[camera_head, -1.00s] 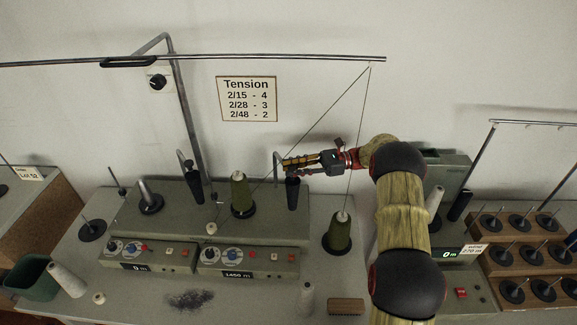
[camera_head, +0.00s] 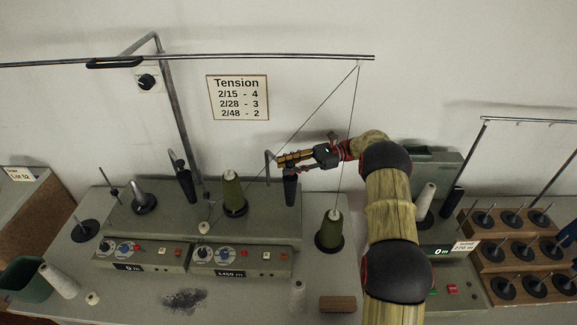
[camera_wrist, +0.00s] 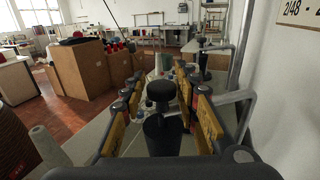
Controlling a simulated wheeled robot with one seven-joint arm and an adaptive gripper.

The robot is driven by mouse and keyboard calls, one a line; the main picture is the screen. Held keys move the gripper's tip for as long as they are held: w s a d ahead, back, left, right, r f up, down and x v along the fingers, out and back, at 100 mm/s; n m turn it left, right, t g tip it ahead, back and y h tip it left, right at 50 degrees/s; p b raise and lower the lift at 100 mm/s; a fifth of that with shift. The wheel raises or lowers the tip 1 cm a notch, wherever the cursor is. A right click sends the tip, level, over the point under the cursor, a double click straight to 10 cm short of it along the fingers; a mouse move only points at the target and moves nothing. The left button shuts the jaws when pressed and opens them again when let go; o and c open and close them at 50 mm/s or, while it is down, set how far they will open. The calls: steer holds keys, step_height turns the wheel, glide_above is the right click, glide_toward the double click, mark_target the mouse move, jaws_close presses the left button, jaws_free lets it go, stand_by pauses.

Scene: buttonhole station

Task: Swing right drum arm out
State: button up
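The right drum arm is a bent grey metal rod (camera_head: 267,164) with a black drum (camera_head: 290,189), behind the right winding unit. In the wrist view the black drum (camera_wrist: 162,133) with its round knob (camera_wrist: 161,90) stands upright in front of me, and the bent rod (camera_wrist: 246,105) is at the right. My gripper (camera_head: 281,160) is just above the drum. In the wrist view my gripper (camera_wrist: 165,108) is open, its yellow-padded fingers on both sides of the knob with gaps visible. I cannot tell whether either finger touches it.
Green yarn cones (camera_head: 234,195) and (camera_head: 330,231) stand left and right of the drum. Thread runs from the overhead rail (camera_head: 250,56) down near my gripper. The left drum (camera_head: 187,186) stands further left. The wall with the tension sign (camera_head: 238,97) is behind.

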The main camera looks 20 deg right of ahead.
steer(key=shift+o, duration=0.9)
step_height(320, 180, up, 10)
stand_by(0.3)
